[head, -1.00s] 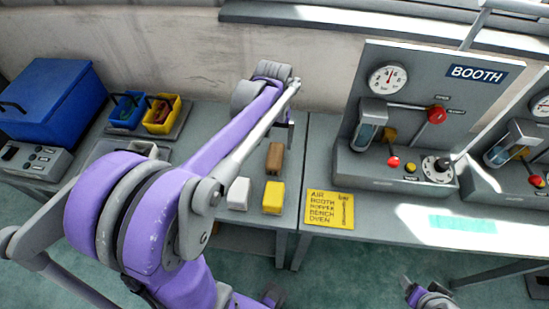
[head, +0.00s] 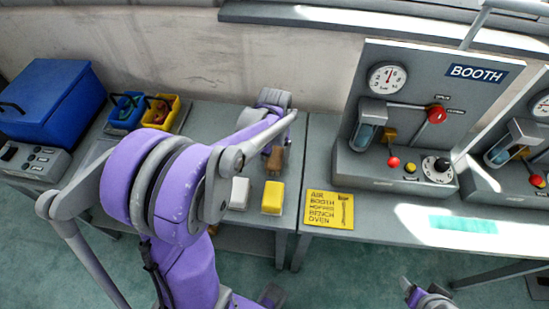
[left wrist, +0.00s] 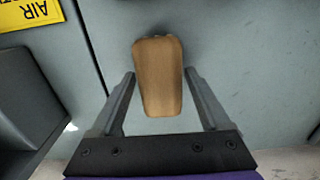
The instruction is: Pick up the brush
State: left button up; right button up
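The brush, a brown wooden block with rounded edges, lies on the grey bench; in the head view its visible part (head: 274,161) is just below my left gripper (head: 277,143). In the left wrist view the brush (left wrist: 158,88) lies between the two fingers of my left gripper (left wrist: 160,74), which is open. Gaps show on both sides, so the fingers do not grip it. Part of my right arm shows at the bottom right of the head view, where I cannot make out whether its gripper (head: 428,297) is open or shut.
A white block (head: 239,193) and a yellow block (head: 272,198) lie in front of the brush. A yellow sign (head: 328,209) is to their right, beside the booth panel (head: 435,80). Blue and yellow bins (head: 160,112) and a blue box (head: 52,100) stand left.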

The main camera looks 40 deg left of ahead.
aim_at(274, 155)
pick_arm(q)
jog(key=c, duration=1.1)
jog(key=shift+c, duration=0.2)
jog(key=shift+r, duration=0.1)
notch_tip(274, 155, up, 10)
jog(key=shift+f+p, duration=0.1)
jog(key=shift+p, duration=0.25)
jog(key=o, duration=0.9)
jog(key=c, duration=0.7)
pick_arm(e)
jog(key=shift+w+r, duration=0.15)
jog(key=shift+r, duration=0.35)
pick_arm(q)
jog(key=shift+o, duration=0.2)
pick_arm(e)
jog(key=shift+c, duration=1.4)
pick_arm(q)
jog(key=shift+s, duration=0.15)
